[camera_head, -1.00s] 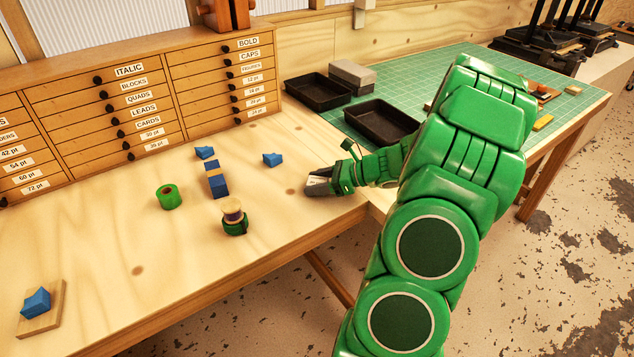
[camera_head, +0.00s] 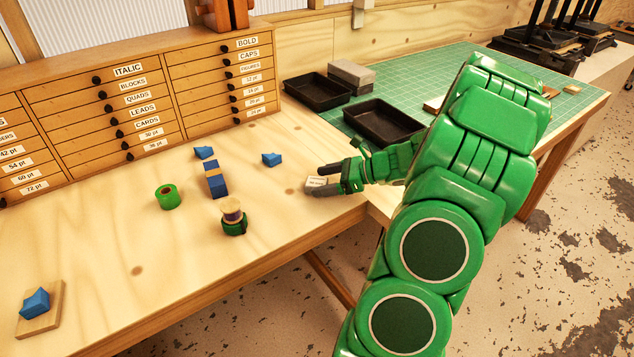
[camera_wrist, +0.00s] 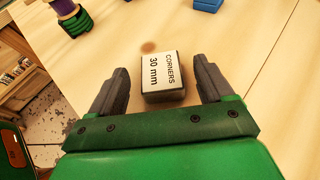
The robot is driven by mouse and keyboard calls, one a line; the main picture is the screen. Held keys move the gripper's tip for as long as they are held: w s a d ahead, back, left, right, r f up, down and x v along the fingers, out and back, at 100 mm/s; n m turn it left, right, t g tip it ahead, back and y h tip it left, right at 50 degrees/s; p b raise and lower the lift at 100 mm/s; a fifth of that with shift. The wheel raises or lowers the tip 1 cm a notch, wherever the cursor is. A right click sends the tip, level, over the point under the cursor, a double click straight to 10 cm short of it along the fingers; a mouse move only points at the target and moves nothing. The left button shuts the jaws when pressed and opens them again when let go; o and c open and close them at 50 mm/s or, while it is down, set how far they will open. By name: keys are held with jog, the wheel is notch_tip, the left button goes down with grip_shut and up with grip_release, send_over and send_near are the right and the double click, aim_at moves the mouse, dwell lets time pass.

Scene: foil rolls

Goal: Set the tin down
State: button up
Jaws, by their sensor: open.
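The tin is a small dark box with a white label reading "CORNERS 30 mm". In the wrist view the tin (camera_wrist: 163,76) sits on the wooden tabletop between my two fingers, with a gap on each side. My gripper (camera_wrist: 160,92) is open around it, and neither finger touches it there. In the head view my gripper (camera_head: 325,182) is low over the table near its right front edge. The pale label of the tin (camera_head: 316,182) shows between the fingers, and the rest of it is mostly hidden.
A green roll (camera_head: 168,197), a spool on a green ring (camera_head: 233,219), a blue-and-tan block (camera_head: 215,180) and blue pieces (camera_head: 271,159) stand to the left. A blue piece on a small board (camera_head: 40,308) is far left. Black trays (camera_head: 383,122) lie on the green mat behind.

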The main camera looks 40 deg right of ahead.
jog(key=v, duration=0.9)
jog(key=shift+s+d, duration=0.1)
jog(key=s+a+r+n+g, duration=0.2)
jog(key=a+n+g, duration=0.15)
jog(key=a, duration=0.55)
jog(key=s+a+r+n+g+h, duration=0.1)
jog(key=s+a+r+n+g, duration=0.15)
jog(key=a+n, duration=0.45)
jog(key=s+a+r+n+g, duration=0.1)
jog(key=a+r+n+g, duration=0.15)
jog(key=a, duration=0.85)
jog(key=s+a+r+n+g+h, duration=0.1)
jog(key=s+a+n+h, duration=0.2)
jog(key=s+n, duration=0.4)
jog(key=s+a+r+n+g+h, duration=0.1)
jog(key=s+n+h, duration=0.4)
jog(key=s, duration=0.6)
jog(key=shift+s+a+n+g+h, duration=0.4)
jog(key=shift+a+n, duration=0.6)
jog(key=shift+a, duration=0.3)
jog(key=shift+f, duration=0.1)
